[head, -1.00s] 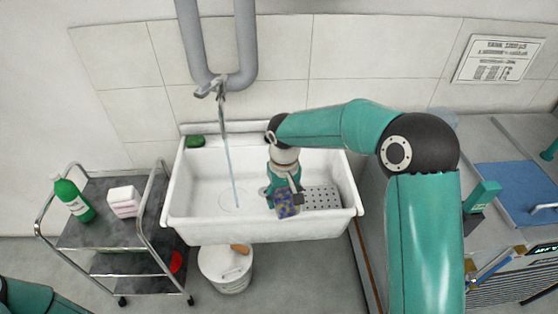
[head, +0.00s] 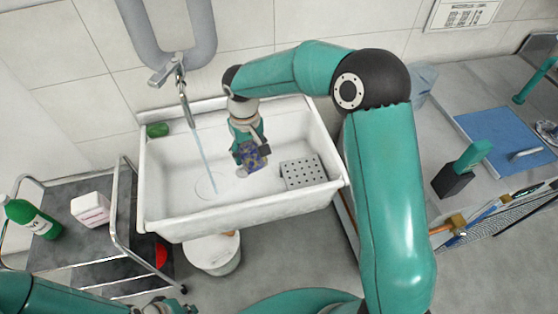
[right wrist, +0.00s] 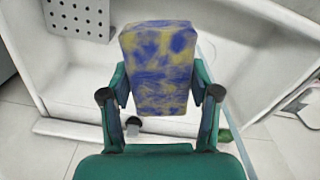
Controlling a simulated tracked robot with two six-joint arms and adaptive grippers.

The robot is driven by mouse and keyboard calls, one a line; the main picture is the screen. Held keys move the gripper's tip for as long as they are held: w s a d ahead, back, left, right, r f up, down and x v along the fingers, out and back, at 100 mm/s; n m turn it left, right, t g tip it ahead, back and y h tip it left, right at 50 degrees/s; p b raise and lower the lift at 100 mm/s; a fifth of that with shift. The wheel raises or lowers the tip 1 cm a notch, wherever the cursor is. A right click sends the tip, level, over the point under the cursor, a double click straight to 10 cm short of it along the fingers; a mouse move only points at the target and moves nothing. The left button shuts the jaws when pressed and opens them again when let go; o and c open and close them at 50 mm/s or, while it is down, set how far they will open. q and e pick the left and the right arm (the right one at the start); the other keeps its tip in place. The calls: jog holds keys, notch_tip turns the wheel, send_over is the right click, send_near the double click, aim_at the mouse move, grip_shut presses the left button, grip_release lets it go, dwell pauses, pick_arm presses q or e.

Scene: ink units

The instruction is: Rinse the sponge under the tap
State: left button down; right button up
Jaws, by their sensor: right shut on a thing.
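A sponge (head: 253,158), blotched blue and yellow, is in my right gripper (head: 247,148) over the white sink (head: 160,216). In the right wrist view the sponge (right wrist: 159,68) sits between the two fingers of the shut right gripper (right wrist: 160,97). The tap (head: 165,72) is on the back wall, and a thin stream of water (head: 197,142) runs from it into the sink. The sponge is right of the stream, apart from it in the head view. My left gripper (head: 165,306) shows only partly at the bottom edge; its fingers are unclear.
A perforated plate (head: 304,173) lies at the sink's right. A green pad (head: 157,130) is on the back left ledge. A cart (head: 60,255) with a green bottle (head: 30,219) and a white-pink block (head: 90,209) stands left. A white bucket (head: 213,256) is below the sink.

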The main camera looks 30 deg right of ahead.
jog(key=s+d+f+n+t+y+b, duration=0.35)
jog(key=d+f+n+b, duration=0.3)
jog(key=n+b, duration=0.5)
jog(key=w+a+f+p, duration=0.3)
jog(key=w+a+f, duration=0.1)
jog(key=w+a, duration=0.7)
jog(key=shift+a+y, duration=0.35)
jog(key=shift+a, duration=1.15)
jog(key=shift+d+f+n, duration=0.1)
jog(key=shift+n, duration=0.15)
dwell(1.2)
jog(key=s+d+b, duration=0.3)
jog(key=s+d, duration=0.1)
jog(key=d, duration=0.2)
jog(key=shift+s+d+b, duration=0.15)
jog(key=shift+s+b, duration=0.15)
